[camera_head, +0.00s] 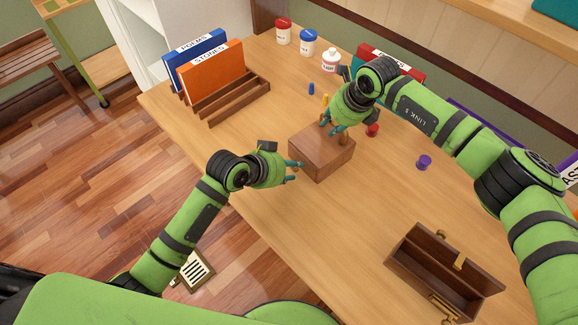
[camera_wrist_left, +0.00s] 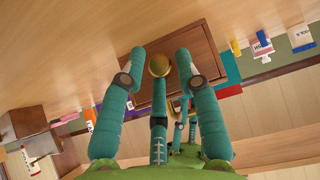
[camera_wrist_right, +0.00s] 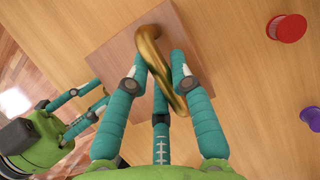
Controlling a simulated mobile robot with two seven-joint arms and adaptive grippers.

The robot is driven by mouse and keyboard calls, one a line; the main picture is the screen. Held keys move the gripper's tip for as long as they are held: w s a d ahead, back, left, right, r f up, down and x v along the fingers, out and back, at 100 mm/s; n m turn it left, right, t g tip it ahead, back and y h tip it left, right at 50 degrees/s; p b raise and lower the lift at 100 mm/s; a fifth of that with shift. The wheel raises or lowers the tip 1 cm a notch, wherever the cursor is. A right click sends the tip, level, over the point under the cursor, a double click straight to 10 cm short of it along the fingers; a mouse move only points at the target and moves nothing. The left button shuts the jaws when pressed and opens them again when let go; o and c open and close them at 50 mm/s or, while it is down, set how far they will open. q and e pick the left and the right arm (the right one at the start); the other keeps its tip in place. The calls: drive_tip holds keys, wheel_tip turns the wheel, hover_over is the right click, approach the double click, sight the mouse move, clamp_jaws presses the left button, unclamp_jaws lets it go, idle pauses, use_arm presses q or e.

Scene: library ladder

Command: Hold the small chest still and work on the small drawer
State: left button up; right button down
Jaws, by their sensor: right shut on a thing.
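The small chest (camera_head: 322,155) is a brown wooden block standing on the table. My right gripper (camera_head: 337,130) is above it, shut on the curved brass handle on its top; the right wrist view shows the handle (camera_wrist_right: 152,42) between the fingers. The chest's drawer front (camera_wrist_left: 200,58) faces my left gripper (camera_head: 297,172). In the left wrist view a round brass knob (camera_wrist_left: 159,65) is on the drawer front. The fingers of my left gripper (camera_wrist_left: 160,62) are open, one on each side of the knob. I cannot tell whether they touch it.
A red spool (camera_head: 372,130) and a purple spool (camera_head: 424,162) stand right of the chest. Small blue (camera_head: 311,89) and yellow (camera_head: 325,99) pieces lie behind it. An open wooden box (camera_head: 412,252) is at lower right. A book rack (camera_head: 232,105) is at back left.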

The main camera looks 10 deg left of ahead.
use_arm(q)
clamp_jaws()
drive_tip(key=s+a, duration=0.5)
drive_tip(key=shift+s, duration=0.35)
unclamp_jaws()
drive_tip(key=shift+r, duration=0.1)
drive_tip(key=v, duration=1.1)
drive_tip(key=shift+s+r, duration=0.25)
drive_tip(key=shift+s, duration=0.05)
